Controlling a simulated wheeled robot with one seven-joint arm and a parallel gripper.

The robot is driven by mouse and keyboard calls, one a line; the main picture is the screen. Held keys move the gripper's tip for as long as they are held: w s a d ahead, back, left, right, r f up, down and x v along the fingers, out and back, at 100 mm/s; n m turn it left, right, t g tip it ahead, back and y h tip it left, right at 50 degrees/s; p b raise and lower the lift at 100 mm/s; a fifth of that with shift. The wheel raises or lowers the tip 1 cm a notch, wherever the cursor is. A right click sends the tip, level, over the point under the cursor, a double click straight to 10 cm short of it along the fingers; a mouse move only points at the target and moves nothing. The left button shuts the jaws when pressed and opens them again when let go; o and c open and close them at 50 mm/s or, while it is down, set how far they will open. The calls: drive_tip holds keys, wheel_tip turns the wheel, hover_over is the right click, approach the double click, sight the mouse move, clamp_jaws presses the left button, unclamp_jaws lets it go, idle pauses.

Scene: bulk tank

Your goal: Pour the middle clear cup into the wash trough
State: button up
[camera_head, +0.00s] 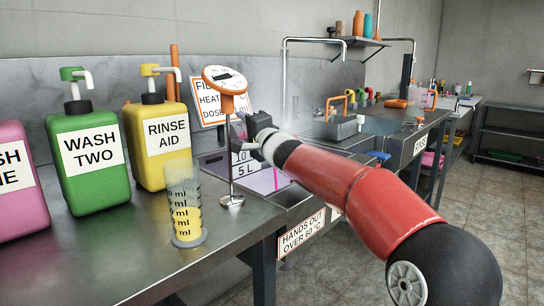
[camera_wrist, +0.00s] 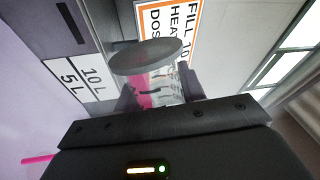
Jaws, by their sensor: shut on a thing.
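My gripper (camera_head: 246,140) is above the wash trough (camera_head: 262,182), behind the dial thermometer. In the wrist view my gripper (camera_wrist: 160,88) is shut on a clear cup (camera_wrist: 163,82) with black marks and some pink liquid inside. The cup's round grey foot faces the top of that view, and the cup looks tipped well over. Its mouth is hidden by my gripper. The trough's pale wall (camera_wrist: 40,105) with 10 L and 5 L marks fills the left of that view. A thin pink streak (camera_wrist: 38,158) shows there; I cannot tell if it is falling liquid.
A clear measuring cup with yellow liquid (camera_head: 186,215) stands on the bench beside the dial thermometer (camera_head: 227,85) on its stand. Green (camera_head: 90,155), yellow (camera_head: 160,135) and pink (camera_head: 15,190) pump jugs stand left. A FILL sign (camera_head: 207,100) is behind the trough.

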drive_tip(key=shift+w+d+r+m+h+p, duration=0.15)
drive_tip(key=shift+r+m+p, duration=0.1)
drive_tip(key=shift+m+p, duration=0.35)
drive_tip(key=shift+d+r+m+h+p, duration=0.1)
drive_tip(key=shift+r+m+h+p, duration=0.1)
drive_tip(key=shift+m+p, duration=0.4)
idle(0.3)
drive_tip(key=shift+w+f+m, duration=0.1)
drive_tip(key=shift+f+m, duration=0.1)
drive_tip(key=shift+m, duration=0.1)
